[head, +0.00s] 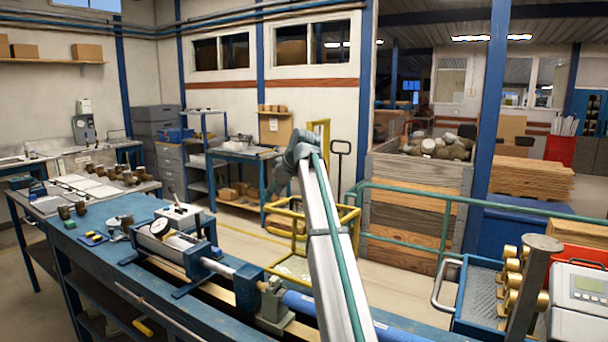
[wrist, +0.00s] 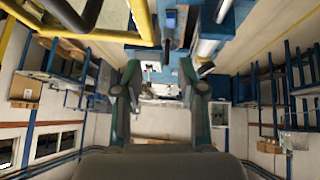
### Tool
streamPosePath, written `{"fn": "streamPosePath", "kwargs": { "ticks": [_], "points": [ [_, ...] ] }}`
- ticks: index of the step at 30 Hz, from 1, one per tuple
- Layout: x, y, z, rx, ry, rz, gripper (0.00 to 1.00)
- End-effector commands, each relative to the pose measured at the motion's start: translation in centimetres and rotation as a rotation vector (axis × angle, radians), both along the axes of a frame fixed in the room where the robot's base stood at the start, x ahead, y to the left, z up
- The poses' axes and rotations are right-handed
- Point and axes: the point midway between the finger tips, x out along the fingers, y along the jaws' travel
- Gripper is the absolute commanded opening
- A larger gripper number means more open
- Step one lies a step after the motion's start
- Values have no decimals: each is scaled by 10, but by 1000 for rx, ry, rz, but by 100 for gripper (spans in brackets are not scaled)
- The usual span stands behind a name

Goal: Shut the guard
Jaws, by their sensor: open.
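A yellow tubular frame (head: 285,211), which looks like the guard, stands beyond the blue bench near the middle of the head view. I cannot tell for sure whether it is the guard or how far it stands open. Yellow bars (wrist: 90,39) also cross the upper left of the wrist view. My gripper (head: 268,188) hangs above and left of this frame, its fingers partly hidden by my wrist. In the wrist view my gripper (wrist: 160,92) is open, with nothing between its fingers. My white arm hides part of the frame.
The blue bench (head: 110,255) carries a clamped meter (head: 160,228) and a pipe line with a blue tube (head: 300,303). A green rail (head: 480,205) and a blue tray (head: 482,292) with brass fittings stand at right. Open floor (head: 240,235) lies behind the bench.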

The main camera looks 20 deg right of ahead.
Motion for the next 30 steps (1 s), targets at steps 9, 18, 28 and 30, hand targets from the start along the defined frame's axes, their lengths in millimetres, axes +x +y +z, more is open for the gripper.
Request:
{"fn": "streamPosePath", "kwargs": {
  "ticks": [9, 18, 28, 30],
  "points": [
    [-65, -128, 80, -110, 199, 7, 40],
    [-66, -133, 62, -115, 221, 12, 40],
    [-46, -123, 12, -115, 219, 11, 40],
    [-43, -122, 2, -115, 220, 10, 40]
  ]
}}
